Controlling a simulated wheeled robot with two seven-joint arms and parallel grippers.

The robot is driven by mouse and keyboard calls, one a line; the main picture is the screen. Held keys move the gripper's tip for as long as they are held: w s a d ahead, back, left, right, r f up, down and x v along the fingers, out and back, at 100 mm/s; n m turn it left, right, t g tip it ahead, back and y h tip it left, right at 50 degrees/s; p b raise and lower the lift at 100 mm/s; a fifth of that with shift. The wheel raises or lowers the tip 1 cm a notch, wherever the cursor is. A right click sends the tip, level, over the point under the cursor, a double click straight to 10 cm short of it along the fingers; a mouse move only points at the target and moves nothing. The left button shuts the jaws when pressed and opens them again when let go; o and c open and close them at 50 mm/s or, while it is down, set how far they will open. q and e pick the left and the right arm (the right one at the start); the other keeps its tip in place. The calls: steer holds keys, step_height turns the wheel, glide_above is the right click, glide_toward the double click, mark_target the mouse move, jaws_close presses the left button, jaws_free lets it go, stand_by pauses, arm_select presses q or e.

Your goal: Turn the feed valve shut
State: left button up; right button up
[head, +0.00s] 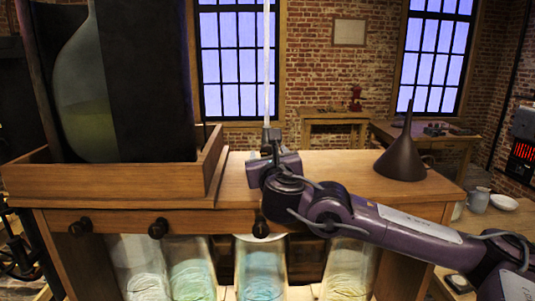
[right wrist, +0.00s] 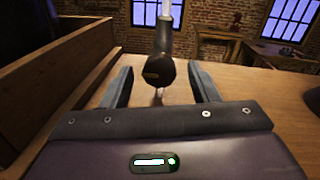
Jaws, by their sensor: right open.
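A dark, rounded valve-like fitting (right wrist: 158,69) with a small gold mark stands at the foot of an upright glass tube in the right wrist view; I take it for the feed valve. In the head view the glass tube (head: 266,70) rises behind my right gripper (head: 268,152), which mostly hides the fitting. My right gripper's fingers (right wrist: 162,82) are spread, one on each side of the fitting's lower part, with visible gaps. I cannot tell the fitting's turn angle. My left gripper is not in view.
A wooden tray (head: 110,182) with a big greenish glass vessel (head: 85,95) stands left on the bench. A dark funnel (head: 402,150) stands right. Dark knobs (head: 158,228) line the bench front above several glass jars (head: 190,268). The bench top between gripper and funnel is clear.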

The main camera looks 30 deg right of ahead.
mark_target(268, 154)
steer(key=shift+x, duration=1.25)
steer(key=shift+w+d+f, duration=0.1)
steer(key=shift+w+d, duration=0.05)
steer(key=shift+w, duration=0.2)
steer(key=c, duration=0.9)
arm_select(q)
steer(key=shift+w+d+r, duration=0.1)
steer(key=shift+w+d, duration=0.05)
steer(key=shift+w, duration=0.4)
arm_select(e)
steer(key=shift+c, duration=0.3)
